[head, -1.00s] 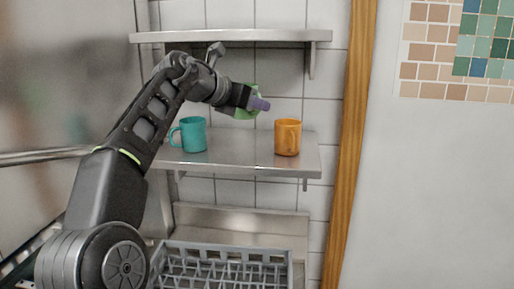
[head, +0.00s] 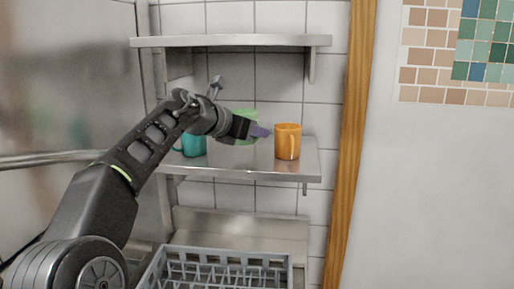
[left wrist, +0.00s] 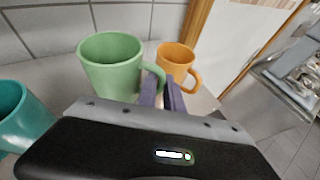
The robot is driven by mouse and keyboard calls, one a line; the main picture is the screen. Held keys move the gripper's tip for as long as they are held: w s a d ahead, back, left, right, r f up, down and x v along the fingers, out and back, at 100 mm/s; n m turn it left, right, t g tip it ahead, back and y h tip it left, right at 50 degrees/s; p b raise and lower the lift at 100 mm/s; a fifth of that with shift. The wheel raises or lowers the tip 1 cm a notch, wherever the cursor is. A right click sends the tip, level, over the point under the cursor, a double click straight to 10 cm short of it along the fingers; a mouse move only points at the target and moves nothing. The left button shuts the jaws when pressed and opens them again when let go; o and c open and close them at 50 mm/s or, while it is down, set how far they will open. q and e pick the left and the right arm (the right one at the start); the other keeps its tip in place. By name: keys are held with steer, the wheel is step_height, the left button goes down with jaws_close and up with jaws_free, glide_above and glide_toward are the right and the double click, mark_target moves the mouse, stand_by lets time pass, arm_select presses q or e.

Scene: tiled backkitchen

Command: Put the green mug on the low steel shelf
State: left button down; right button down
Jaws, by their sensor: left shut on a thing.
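The green mug (left wrist: 108,64) shows upright in the left wrist view, with its handle between the purple fingertips of my left gripper (left wrist: 162,92). In the head view the green mug (head: 246,117) is mostly hidden behind my left gripper (head: 258,131). My left gripper is shut on the mug, over the low steel shelf (head: 240,165), between the teal mug and the orange mug. I cannot tell whether the green mug's base touches the shelf. My right gripper is out of view.
A teal mug (head: 194,144) stands on the low shelf at the left, partly behind my arm. An orange mug (head: 287,141) stands at the right, close to my fingertips. An upper steel shelf (head: 235,41) is overhead. A grey dish rack (head: 222,258) is below.

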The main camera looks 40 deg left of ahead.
arm_select(q)
steer(key=shift+s+f, duration=0.1)
steer(key=shift+f, duration=1.95)
steer(key=c, duration=1.5)
jaws_free()
steer(key=b+v, duration=0.2)
steer(key=v, duration=1)
steer(key=shift+d, duration=0.1)
